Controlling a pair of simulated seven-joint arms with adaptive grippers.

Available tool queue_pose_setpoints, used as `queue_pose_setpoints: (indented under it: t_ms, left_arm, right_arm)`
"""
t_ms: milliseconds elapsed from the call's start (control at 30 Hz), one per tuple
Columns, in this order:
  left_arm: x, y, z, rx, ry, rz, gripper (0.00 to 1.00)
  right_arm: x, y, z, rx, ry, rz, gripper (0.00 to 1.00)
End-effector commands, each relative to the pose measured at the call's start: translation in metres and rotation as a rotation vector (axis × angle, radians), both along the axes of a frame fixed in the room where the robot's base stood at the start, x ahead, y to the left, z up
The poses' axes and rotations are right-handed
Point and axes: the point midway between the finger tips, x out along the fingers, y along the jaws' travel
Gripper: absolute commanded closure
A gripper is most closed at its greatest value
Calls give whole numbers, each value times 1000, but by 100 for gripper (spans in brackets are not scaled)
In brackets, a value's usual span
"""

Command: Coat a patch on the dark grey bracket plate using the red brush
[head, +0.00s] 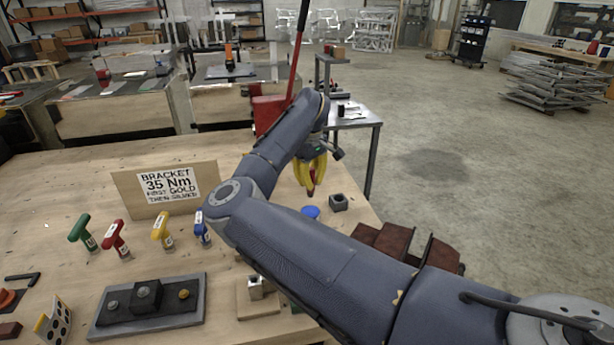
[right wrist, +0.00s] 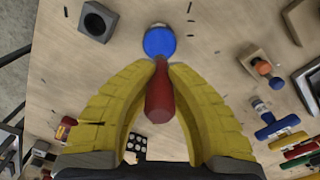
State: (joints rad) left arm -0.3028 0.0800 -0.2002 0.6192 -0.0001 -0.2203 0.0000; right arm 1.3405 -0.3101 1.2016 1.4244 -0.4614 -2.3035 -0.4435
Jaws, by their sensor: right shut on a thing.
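My right gripper (head: 312,178) has yellow fingers and is shut on the red brush (right wrist: 160,95), which points down. In the right wrist view my right gripper (right wrist: 160,68) has the brush between its fingertips, its far end by a round blue pot or lid (right wrist: 159,40). This blue thing (head: 310,212) lies just below the brush in the head view; I cannot tell whether they touch. The dark grey bracket plate (head: 124,311) lies on a lighter grey base at the near left, well away from the brush, with a silver and a gold bolt. My left gripper is out of view.
A dark block with a hole (head: 338,202) stands beside the blue thing. A wooden sign (head: 166,190) stands behind green, red, yellow and blue T-handles. A wooden block (head: 258,300) with a metal piece is near my right arm.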

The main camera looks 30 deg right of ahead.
Motion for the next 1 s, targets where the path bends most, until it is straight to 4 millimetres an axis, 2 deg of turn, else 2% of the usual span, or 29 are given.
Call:
queue_pose_setpoints:
  t_ms: [500, 700, 1000]
  left_arm:
    - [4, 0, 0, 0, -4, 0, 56]
    - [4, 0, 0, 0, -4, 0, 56]
    - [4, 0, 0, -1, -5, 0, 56]
  right_arm:
    - [0, 1, -42, 0, 3, 6, 100]
    - [0, 1, -52, 0, 2, 5, 100]
    - [1, 1, -56, 0, 1, 5, 100]
